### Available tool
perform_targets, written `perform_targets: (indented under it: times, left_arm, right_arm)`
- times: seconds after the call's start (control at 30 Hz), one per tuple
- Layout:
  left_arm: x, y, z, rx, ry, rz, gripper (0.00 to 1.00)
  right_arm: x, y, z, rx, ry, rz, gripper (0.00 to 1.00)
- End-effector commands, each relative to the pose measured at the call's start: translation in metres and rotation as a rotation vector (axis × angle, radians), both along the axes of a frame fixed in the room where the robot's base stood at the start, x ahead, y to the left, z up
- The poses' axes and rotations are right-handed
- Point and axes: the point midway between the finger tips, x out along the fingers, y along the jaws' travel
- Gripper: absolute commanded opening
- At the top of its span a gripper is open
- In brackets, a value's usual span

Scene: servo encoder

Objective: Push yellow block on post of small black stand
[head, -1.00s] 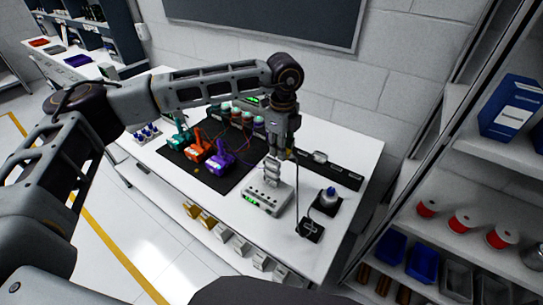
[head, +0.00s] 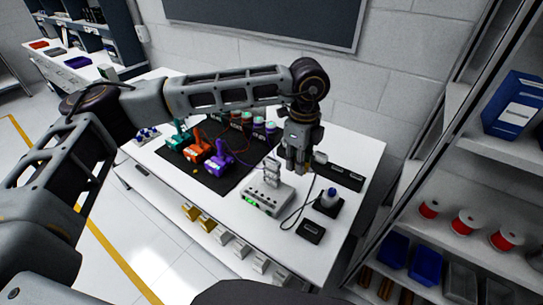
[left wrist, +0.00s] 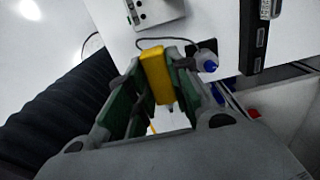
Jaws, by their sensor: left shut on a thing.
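My left gripper (head: 298,168) is above the right part of the white table and points down. In the left wrist view the gripper (left wrist: 157,82) is shut on the yellow block (left wrist: 156,68), which sits between its fingers. The fingers hide the block in the head view. A small black stand (head: 336,210) carries an upright whitish post with a blue top (head: 331,194), just right of the gripper. The blue-topped post (left wrist: 208,63) also shows right of the block in the left wrist view, apart from it. My right gripper is not in view.
A grey box with knobs and a green display (head: 265,200) stands left of the stand. A flat black box (head: 311,231) lies in front, near a looping dark cable (head: 284,222). A black strip (head: 340,170) lies behind. Shelves with red spools (head: 462,226) stand at right.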

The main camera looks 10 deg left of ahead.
Motion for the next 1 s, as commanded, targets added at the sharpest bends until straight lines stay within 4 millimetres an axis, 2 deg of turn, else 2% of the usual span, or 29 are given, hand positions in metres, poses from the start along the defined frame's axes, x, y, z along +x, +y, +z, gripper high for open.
perform_targets:
  times: [1.0]
  left_arm:
    - [-0.048,-0.056,-0.001,-0.001,0.000,-0.002,0.00]
  right_arm:
    - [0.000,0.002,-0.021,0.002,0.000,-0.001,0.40]
